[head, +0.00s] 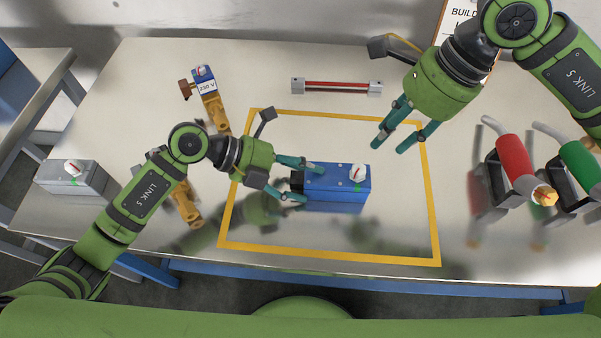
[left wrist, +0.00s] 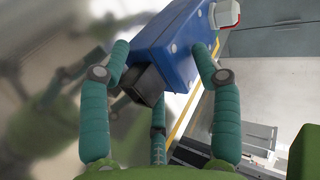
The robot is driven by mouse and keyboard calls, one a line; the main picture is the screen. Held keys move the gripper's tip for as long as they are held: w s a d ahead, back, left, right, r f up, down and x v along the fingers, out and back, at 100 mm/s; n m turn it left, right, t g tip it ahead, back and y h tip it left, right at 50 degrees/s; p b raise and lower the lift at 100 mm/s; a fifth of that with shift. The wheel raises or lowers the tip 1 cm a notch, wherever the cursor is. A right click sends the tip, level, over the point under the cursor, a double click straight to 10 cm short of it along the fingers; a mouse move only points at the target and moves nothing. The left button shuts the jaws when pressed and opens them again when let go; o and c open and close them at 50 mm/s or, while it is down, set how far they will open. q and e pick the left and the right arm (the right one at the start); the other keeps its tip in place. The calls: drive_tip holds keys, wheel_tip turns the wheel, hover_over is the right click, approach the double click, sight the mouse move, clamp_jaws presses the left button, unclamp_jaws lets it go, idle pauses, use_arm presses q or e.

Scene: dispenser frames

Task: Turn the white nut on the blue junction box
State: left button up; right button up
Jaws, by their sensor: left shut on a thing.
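The blue junction box (head: 325,190) lies on the table inside the yellow outline. The white nut (head: 358,172) is on top of its right end, with a red mark on it and a green mark beside it. It also shows at the top edge of the left wrist view (left wrist: 224,14). My left gripper (head: 307,180) is shut on the left end of the box, with fingers on both sides around a black fitting (left wrist: 150,84). My right gripper (head: 390,145) is above the table, up and right of the nut; its fingers are apart and empty.
A grey box with a white knob (head: 72,180) is at the far left. A brass valve with a blue 230 V part (head: 207,92) and a red bar (head: 337,86) lie behind. Red (head: 513,160) and green (head: 579,163) tools stand on black holders at right.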

sight(361, 168)
drive_tip(key=shift+o, duration=1.1)
drive_tip(key=shift+n+g+y, duration=0.3)
drive_tip(key=shift+n, duration=0.3)
drive_tip(key=x, duration=0.9)
drive_tip(key=shift+w+d+f, duration=0.15)
drive_tip(key=shift+d+f, duration=0.15)
drive_tip(key=shift+f, duration=0.05)
drive_tip(key=shift+c, duration=0.4)
clamp_jaws()
